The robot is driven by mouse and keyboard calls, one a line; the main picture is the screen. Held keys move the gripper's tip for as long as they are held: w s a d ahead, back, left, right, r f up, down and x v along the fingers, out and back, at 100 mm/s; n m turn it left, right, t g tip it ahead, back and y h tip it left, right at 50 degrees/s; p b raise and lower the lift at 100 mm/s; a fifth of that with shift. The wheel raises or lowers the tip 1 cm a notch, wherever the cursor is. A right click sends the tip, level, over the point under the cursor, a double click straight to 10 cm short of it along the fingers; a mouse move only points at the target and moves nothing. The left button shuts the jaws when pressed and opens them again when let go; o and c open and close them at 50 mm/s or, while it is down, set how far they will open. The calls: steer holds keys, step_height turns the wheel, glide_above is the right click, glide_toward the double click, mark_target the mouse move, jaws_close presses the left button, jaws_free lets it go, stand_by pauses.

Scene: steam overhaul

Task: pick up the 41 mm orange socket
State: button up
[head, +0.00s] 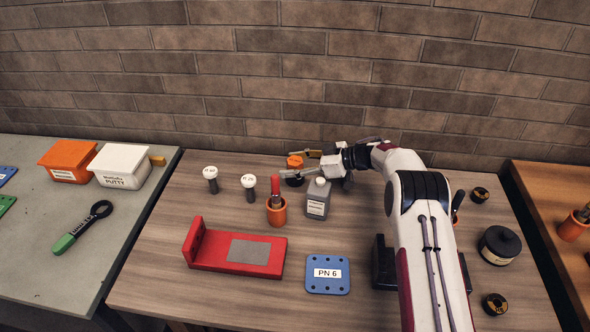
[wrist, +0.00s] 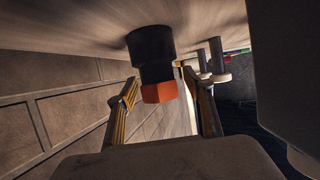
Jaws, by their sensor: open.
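The orange socket (head: 295,162) stands upright on the wooden table near the back, with an orange hex top and a dark body; its size marking cannot be read. In the wrist view, where the picture is upside down, the socket (wrist: 158,92) shows its black body and orange end. My gripper (head: 288,164) is open, reaching in from the right, one finger behind the socket and one in front. In the wrist view, my gripper (wrist: 160,76) has a finger on each side of the socket, with gaps visible. The front finger partly hides the socket in the head view.
A grey bottle (head: 317,201) and an orange cup (head: 276,213) holding a red-handled tool stand close in front. Two white-capped bolts (head: 210,175) (head: 249,184) stand to the left. A red fixture (head: 215,255) and blue plate (head: 327,274) lie nearer. A brick wall rises behind.

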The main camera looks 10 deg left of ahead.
stand_by(0.3)
jaws_close()
steer(key=shift+r, duration=0.15)
steer(key=shift+r, duration=4.95)
